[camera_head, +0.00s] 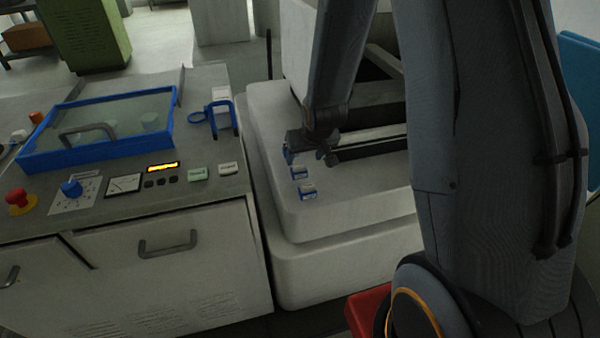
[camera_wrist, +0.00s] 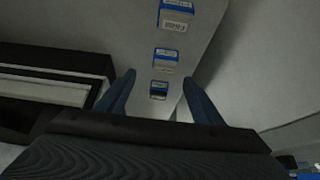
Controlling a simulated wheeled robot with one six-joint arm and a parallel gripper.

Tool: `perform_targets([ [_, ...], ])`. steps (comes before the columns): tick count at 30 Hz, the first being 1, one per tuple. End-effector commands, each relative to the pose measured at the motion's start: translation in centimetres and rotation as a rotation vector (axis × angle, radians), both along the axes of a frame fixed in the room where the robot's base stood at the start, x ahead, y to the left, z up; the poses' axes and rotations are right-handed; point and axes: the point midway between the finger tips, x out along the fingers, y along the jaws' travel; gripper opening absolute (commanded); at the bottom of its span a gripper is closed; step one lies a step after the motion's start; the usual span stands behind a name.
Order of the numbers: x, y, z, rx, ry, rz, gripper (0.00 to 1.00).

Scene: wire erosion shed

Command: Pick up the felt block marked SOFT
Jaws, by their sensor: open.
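Three small blue-and-white blocks stand in a row on the pale machine ledge. In the wrist view they are a far one (camera_wrist: 176,16), a middle one (camera_wrist: 165,58) and a near one (camera_wrist: 158,90). I cannot read their labels clearly, so I cannot tell which is marked SOFT. My gripper is open and empty. In the wrist view the near block appears between its fingers (camera_wrist: 158,77), not gripped.
The pale ledge (camera_head: 345,215) has bare room in front and to the right of the blocks. A control console (camera_head: 215,205) with a blue-framed glass lid (camera_head: 110,120) stands to the left across a narrow gap. A dark recess (camera_wrist: 45,65) lies left in the wrist view.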

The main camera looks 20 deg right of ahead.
Motion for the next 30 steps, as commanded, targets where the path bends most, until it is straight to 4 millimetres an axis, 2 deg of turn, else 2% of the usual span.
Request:
perform_targets([
  [5, 0.4, 0.2, -0.9, 0.000, 0.002, 0.000, 0.61],
  [16, 1.9, 0.6, -4.5, 0.000, 0.002, -0.004, 0.61],
  [27, 2.3, 0.5, -5.2, 0.000, 0.001, -0.004, 0.61],
  [28, 2.3, 0.5, -5.2, 0.000, 0.001, -0.004, 0.59],
  [30, 2.3, 0.5, -5.2, 0.000, 0.001, -0.004, 0.47],
])
